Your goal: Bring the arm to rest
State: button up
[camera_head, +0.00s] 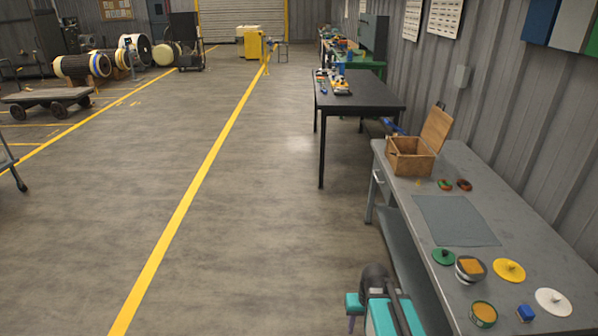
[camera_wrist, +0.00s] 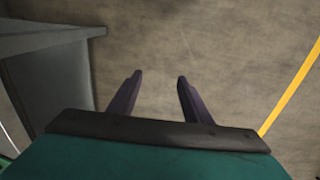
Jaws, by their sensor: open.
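My arm shows at the bottom of the head view, a teal and dark grey link beside the front left edge of the grey workbench (camera_head: 470,170). My gripper (camera_wrist: 157,80) shows in the wrist view with its two dark fingers apart and nothing between them. It points down over bare concrete floor. The fingertips touch nothing in that view. The gripper's fingers cannot be made out clearly in the head view.
A black table (camera_head: 370,92) stands beyond. A yellow floor line (camera_head: 190,190) runs left of me; the floor around it is clear.

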jog(key=s+a+f+g+b, duration=0.2)
jog(key=s+f+g+b, duration=0.3)
jog(key=s+f, duration=2.2)
notch_tip(320, 180, down, 2)
jog(key=b, duration=0.5)
jog(key=shift+a+g, duration=0.4)
jog(key=shift+w+f, duration=0.1)
